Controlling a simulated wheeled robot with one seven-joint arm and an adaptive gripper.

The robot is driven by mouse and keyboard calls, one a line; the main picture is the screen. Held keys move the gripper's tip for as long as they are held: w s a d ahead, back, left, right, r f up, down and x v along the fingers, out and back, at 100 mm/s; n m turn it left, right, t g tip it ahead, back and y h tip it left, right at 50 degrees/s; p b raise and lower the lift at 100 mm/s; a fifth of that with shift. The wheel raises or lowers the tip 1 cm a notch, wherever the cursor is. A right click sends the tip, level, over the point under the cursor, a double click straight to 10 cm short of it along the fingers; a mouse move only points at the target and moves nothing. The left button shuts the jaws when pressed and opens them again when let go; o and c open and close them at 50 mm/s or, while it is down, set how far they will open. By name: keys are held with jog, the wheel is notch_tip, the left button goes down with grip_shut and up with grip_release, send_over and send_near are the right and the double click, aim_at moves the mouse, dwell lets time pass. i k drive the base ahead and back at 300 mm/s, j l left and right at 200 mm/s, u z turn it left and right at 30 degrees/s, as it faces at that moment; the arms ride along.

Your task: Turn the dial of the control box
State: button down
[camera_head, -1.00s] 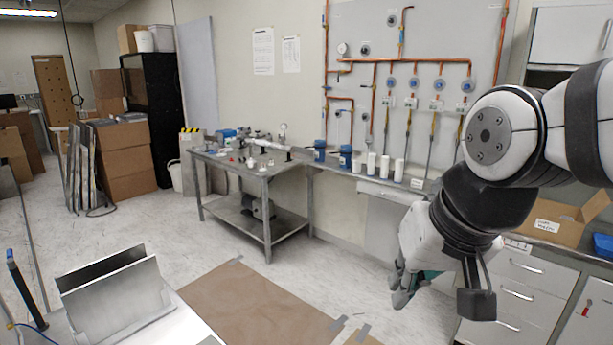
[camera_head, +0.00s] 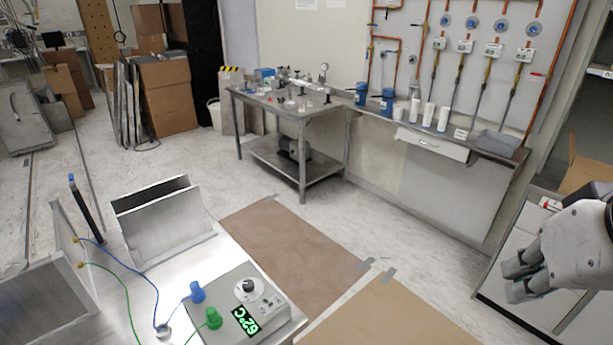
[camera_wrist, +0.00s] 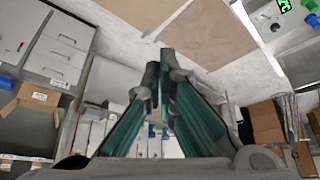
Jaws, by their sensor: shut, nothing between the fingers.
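The control box (camera_head: 262,318) is a grey box on the metal table at the bottom of the head view. Its dial (camera_head: 248,287) is a black knob on a round white plate on top. A green display (camera_head: 245,321) reads like "62°C", turned in the picture. The box also shows upside down at the upper right of the wrist view, with its dial (camera_wrist: 276,28). My gripper (camera_head: 516,283) is at the right of the head view, well apart from the box. In the wrist view its fingers (camera_wrist: 165,88) meet, shut and empty.
Blue (camera_head: 197,292) and green (camera_head: 213,318) plugs with cables stand on the box's left side. A metal bracket (camera_head: 165,225) stands behind it on the table. Drawer cabinets (camera_wrist: 60,50) are near my gripper. Brown floor sheets (camera_head: 300,250) lie between.

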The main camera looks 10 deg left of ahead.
aim_at(248, 285)
jog(key=j+u, duration=0.15)
jog(key=u, duration=0.9)
